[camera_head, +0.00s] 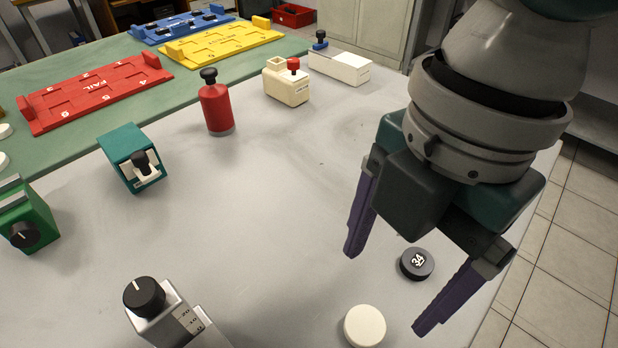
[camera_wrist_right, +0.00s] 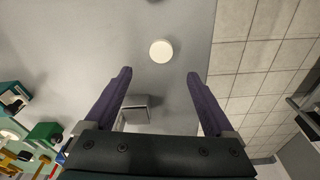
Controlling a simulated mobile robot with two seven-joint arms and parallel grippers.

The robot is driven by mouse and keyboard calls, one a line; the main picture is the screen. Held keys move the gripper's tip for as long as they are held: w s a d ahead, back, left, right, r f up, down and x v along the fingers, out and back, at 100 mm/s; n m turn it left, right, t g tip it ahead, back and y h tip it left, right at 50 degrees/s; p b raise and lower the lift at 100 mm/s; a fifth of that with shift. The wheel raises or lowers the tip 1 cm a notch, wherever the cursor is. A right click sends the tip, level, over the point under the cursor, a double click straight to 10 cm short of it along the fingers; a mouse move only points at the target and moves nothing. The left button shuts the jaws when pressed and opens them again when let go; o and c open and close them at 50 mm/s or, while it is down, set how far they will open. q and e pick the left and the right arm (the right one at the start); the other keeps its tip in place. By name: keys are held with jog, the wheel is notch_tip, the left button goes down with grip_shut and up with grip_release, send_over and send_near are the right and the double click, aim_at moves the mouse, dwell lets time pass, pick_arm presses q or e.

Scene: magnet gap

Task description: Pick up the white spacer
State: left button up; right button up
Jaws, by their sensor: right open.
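The white spacer (camera_head: 365,326) is a flat round disc lying on the grey table near the bottom of the head view. In the right wrist view, the white spacer (camera_wrist_right: 161,50) lies beyond the fingertips, roughly midway between their lines. My right gripper (camera_head: 383,292) points down above the table with its purple fingers spread wide and nothing between them. It also shows in the right wrist view (camera_wrist_right: 159,72). The spacer is apart from both fingers. My left gripper is not in view.
A black disc marked 34 (camera_head: 417,264) lies close to the spacer. A silver device with a black knob (camera_head: 160,312) stands left of it. A teal block (camera_head: 133,158), red bottle (camera_head: 216,110) and cream block (camera_head: 286,86) stand farther back. The table's middle is clear.

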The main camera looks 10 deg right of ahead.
aim_at(366, 324)
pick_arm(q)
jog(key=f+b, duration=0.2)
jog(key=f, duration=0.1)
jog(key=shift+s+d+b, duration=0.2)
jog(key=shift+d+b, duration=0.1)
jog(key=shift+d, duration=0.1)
pick_arm(e)
jog(key=f, duration=0.9)
jog(key=shift+s+a, duration=0.25)
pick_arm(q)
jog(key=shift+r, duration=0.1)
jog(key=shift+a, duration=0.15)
pick_arm(e)
grip_shut()
